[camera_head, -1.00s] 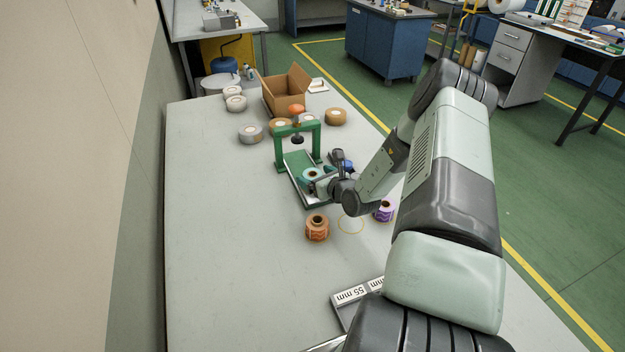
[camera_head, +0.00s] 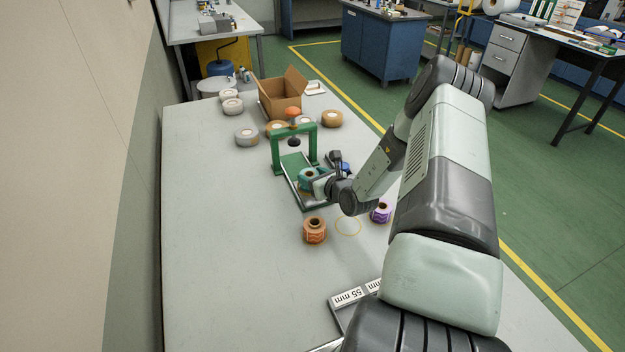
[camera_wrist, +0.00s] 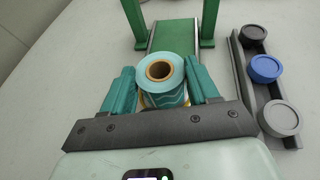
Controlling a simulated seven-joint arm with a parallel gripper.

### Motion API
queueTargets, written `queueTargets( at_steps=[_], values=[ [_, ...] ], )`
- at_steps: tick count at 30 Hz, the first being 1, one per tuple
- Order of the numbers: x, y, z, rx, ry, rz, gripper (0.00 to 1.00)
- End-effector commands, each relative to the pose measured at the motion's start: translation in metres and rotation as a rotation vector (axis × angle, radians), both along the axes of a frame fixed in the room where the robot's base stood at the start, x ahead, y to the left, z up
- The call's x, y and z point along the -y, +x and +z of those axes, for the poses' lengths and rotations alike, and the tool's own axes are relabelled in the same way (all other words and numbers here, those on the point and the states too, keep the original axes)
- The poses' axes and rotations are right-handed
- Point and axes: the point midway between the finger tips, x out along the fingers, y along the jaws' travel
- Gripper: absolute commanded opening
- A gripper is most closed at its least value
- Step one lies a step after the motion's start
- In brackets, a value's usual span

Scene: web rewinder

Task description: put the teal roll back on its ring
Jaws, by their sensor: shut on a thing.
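The teal roll (camera_wrist: 165,78) stands upright with its brown core facing up, between the two teal fingers of my gripper (camera_wrist: 163,88) in the wrist view. The gripper is shut on it. In the head view the teal roll (camera_head: 308,179) is at the near end of the green machine's bed (camera_head: 294,163), with my gripper (camera_head: 318,184) at its right side. Whether the roll touches the bed I cannot tell. The yellow ring (camera_head: 348,225) is a thin, empty circle on the table, nearer than the machine, between the orange roll (camera_head: 315,230) and the purple roll (camera_head: 381,212).
The green frame (camera_head: 294,132) spans the bed behind the roll. A rack with grey and blue round pieces (camera_wrist: 264,68) stands right of the bed. A cardboard box (camera_head: 281,97) and several tape rolls lie farther back. The table's left side is clear.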

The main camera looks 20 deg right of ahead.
Motion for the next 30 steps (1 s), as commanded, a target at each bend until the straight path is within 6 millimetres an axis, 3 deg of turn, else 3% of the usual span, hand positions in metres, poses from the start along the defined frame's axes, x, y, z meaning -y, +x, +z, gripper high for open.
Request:
queueTargets(
  at_steps=[12, 17, 23, 30],
  values=[
    [0.0, 0.0, 0.068, 0.003, -0.002, 0.001, 0.22],
    [0.003, -0.004, 0.086, -0.001, -0.002, 0.007, 0.22],
    [0.029, -0.044, 0.087, 0.001, -0.007, 0.079, 0.22],
    [0.053, -0.12, 0.081, 0.002, -0.003, 0.222, 0.22]
  ],
)
